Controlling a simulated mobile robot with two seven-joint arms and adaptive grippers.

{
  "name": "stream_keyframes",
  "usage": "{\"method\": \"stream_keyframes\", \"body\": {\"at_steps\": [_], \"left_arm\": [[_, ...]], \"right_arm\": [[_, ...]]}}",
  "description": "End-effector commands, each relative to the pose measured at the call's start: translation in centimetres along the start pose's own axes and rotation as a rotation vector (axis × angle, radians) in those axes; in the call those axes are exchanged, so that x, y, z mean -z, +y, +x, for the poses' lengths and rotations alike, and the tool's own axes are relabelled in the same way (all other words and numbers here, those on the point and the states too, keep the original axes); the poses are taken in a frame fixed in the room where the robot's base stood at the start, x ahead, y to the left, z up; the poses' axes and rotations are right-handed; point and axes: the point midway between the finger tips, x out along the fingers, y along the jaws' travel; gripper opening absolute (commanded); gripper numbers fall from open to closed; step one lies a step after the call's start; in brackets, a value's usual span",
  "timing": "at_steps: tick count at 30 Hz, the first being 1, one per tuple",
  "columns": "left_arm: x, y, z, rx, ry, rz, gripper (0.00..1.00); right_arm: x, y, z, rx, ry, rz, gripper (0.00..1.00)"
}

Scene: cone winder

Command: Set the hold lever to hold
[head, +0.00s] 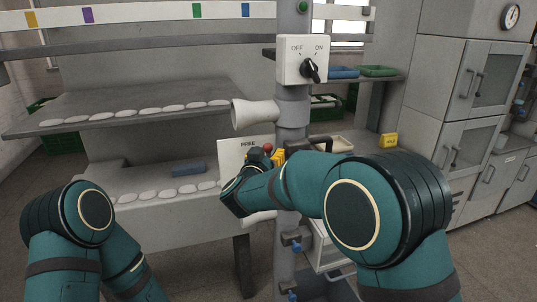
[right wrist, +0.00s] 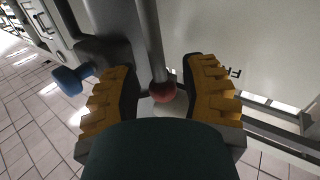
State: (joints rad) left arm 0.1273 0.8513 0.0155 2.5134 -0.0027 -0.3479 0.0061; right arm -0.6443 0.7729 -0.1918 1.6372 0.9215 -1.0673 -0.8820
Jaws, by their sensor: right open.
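The hold lever shows in the right wrist view as a grey rod (right wrist: 150,42) ending in a red ball knob (right wrist: 162,91). The knob also shows in the head view (head: 267,147), in front of a white plate (head: 228,152) whose visible label reads FREE. My right gripper (head: 265,157) is at the lever. In the right wrist view its yellow ridged fingers (right wrist: 160,76) are apart, one on each side of the knob, with gaps visible. The rest of the plate is hidden by my right arm. My left arm shows at lower left, but its gripper is out of view.
A white cone (head: 256,113) sticks out left of the grey post (head: 294,107), just above the lever. An OFF/ON switch box (head: 291,70) is higher on the post. A blue knob (right wrist: 68,81) is near one finger. Shelves with white pieces (head: 160,88) stand left.

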Motion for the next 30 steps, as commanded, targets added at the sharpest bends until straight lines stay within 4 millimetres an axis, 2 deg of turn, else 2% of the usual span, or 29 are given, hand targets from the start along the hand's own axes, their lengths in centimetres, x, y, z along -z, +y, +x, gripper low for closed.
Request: {"method": "stream_keyframes", "body": {"at_steps": [5,14,15,18,30], "left_arm": [[-0.01,-0.01,0.04,0.0,0.0,0.0,0.43],[-0.01,-0.01,0.03,0.0,0.0,0.0,0.43],[-0.01,-0.01,0.03,0.0,0.0,0.0,0.43],[0.0,-0.01,0.04,0.0,0.0,0.0,0.43],[0.0,0.0,0.0,0.0,0.0,0.0,0.43]], "right_arm": [[-0.03,-0.01,1.07,0.001,0.0,-0.001,0.43],[-0.02,0.0,1.16,0.001,0.0,-0.001,0.43],[-0.02,0.0,1.15,0.001,0.0,-0.001,0.29],[-0.02,0.0,1.15,0.001,0.0,-0.001,0.0],[0.01,-0.21,1.0,0.002,0.01,-0.015,0.0]]}}
